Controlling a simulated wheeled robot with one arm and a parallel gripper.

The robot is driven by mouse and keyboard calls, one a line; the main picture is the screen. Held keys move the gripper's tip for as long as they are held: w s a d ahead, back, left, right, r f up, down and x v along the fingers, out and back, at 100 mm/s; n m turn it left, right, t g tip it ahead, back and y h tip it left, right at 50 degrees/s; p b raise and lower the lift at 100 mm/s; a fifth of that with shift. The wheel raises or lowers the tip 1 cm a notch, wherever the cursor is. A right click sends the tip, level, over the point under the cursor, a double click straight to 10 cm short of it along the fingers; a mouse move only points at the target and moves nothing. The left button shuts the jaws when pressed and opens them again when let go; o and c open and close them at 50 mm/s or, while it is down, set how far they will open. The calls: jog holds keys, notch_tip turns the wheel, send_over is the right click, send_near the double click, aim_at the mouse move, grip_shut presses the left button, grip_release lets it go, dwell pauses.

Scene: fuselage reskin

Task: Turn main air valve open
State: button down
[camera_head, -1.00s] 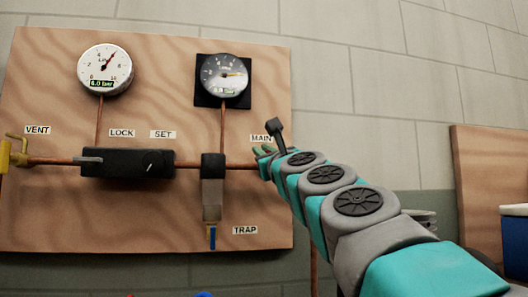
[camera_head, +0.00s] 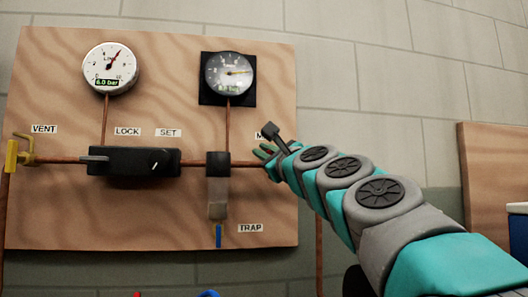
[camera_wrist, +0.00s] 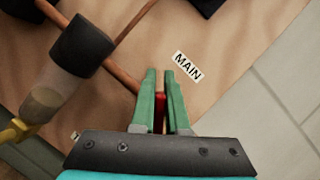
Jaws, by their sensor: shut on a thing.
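The main air valve's red handle (camera_wrist: 159,112) shows in the wrist view between the green fingers of my gripper (camera_wrist: 163,85). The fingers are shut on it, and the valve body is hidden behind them. The MAIN label (camera_wrist: 187,66) is on the wooden board just right of the fingertips. In the head view my gripper (camera_head: 264,152) reaches the right end of the copper pipe, and my arm covers most of the MAIN label there.
The wooden board (camera_head: 60,215) carries a line gauge (camera_head: 110,68) reading 6.0 bar, a second dark-backed gauge (camera_head: 229,74), a black lock/set unit (camera_head: 132,162), a trap (camera_head: 217,190) and a yellow vent valve (camera_head: 12,157). Another wooden panel (camera_head: 490,180) stands at right.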

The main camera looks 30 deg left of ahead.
jog(key=c, duration=0.9)
grip_release()
jog(key=shift+b+v, duration=1.6)
jog(key=shift+v, duration=2.3)
